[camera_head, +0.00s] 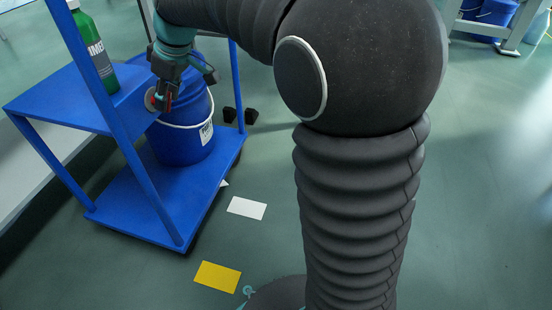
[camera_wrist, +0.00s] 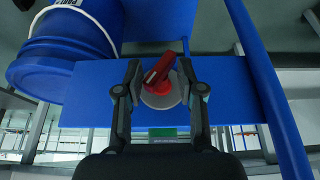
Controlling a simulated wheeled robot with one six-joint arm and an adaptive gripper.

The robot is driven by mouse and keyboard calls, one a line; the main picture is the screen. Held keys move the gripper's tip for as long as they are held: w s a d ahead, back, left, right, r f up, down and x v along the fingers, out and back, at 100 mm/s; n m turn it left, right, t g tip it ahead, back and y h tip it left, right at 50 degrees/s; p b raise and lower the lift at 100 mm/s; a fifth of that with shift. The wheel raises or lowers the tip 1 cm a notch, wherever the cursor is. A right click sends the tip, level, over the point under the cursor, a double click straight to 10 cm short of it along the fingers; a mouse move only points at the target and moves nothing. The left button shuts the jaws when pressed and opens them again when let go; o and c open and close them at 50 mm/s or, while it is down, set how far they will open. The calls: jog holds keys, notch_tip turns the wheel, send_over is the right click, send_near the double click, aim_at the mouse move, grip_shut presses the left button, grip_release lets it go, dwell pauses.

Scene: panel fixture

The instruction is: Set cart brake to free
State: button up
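The blue cart (camera_head: 140,200) stands at the left in the head view. A red brake knob (camera_wrist: 159,69) on a pale grey round plate (camera_wrist: 164,96) is on the cart's blue panel (camera_wrist: 235,85). The knob's bar points diagonally, its upper end to the right in the wrist view. My gripper (camera_wrist: 160,66) is open, with one finger on each side of the knob and visible gaps between fingers and knob. In the head view my gripper (camera_head: 166,97) is at the cart's shelf edge, partly covering the knob. I cannot tell the depth of the fingertips around it.
A blue bucket (camera_head: 185,140) stands on the cart's lower shelf, and a green bottle (camera_head: 94,50) on the upper shelf. Blue cart posts (camera_wrist: 262,80) flank the panel. A white card (camera_head: 247,208) and a yellow card (camera_head: 217,277) lie on the open floor.

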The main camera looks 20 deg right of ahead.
jog(key=s+p+v, duration=0.1)
jog(key=p+v, duration=0.1)
jog(key=v, duration=1.1)
jog(key=s+d+f+m+t+h, duration=0.1)
jog(key=s+d+f+m, duration=0.2)
jog(key=s, duration=0.4)
jog(key=s+d+f+m+h, duration=0.1)
jog(key=s+d+f+m, duration=0.2)
jog(key=s, duration=0.4)
jog(key=s+d+f+m+t+h+p, duration=0.1)
jog(key=s+d+f+m, duration=0.2)
jog(key=s+d+f, duration=0.2)
jog(key=s+d, duration=0.1)
jog(key=s, duration=0.2)
jog(key=shift+f+m+t, duration=0.3)
